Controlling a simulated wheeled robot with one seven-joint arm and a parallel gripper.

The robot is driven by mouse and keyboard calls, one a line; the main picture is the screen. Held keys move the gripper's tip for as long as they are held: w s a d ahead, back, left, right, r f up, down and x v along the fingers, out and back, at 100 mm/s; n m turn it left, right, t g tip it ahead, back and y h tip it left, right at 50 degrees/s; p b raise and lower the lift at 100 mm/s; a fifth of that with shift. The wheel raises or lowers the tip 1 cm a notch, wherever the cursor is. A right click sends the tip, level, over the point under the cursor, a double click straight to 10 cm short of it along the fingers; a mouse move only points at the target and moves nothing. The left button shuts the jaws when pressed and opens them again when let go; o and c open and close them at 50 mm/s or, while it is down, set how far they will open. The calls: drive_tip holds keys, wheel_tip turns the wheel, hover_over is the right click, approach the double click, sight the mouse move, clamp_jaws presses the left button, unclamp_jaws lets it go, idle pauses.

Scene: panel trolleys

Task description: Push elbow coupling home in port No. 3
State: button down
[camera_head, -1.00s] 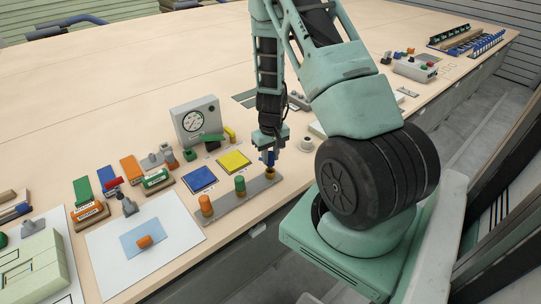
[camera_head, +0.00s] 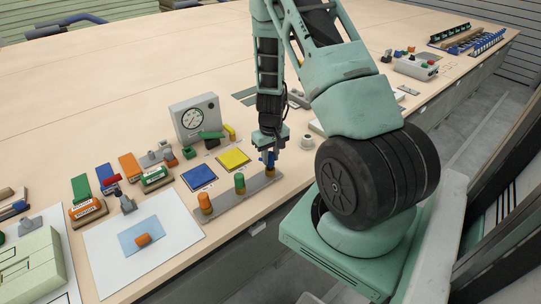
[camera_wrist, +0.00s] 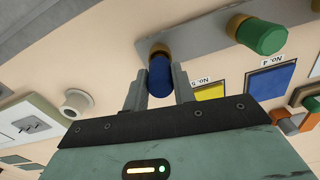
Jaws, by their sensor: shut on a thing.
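My gripper (camera_wrist: 160,92) is shut on a blue coupling (camera_wrist: 160,74), a rounded cylinder between the two grey fingers. In the head view the blue coupling (camera_head: 267,158) is just above the right end of a grey bar (camera_head: 225,202). A brass-coloured port collar (camera_wrist: 159,49) sits at its far end in the wrist view, and the two appear to meet; how deep it is seated I cannot tell. A green coupling (camera_head: 240,184) and an orange one (camera_head: 205,204) stand upright in the same bar. I cannot read a No. 3 label.
Blue (camera_head: 199,178) and yellow (camera_head: 233,159) squares lie behind the bar. A gauge box (camera_head: 196,118) stands farther back. A white round fitting (camera_head: 307,142) is right of my gripper. A white sheet (camera_head: 112,240) with an orange part lies left.

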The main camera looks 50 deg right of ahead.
drive_tip(key=shift+f+b, duration=0.7)
drive_tip(key=shift+f, duration=0.15)
drive_tip(key=c, duration=1.1)
unclamp_jaws()
drive_tip(key=shift+r+p, duration=3.05)
drive_tip(key=shift+r, duration=0.95)
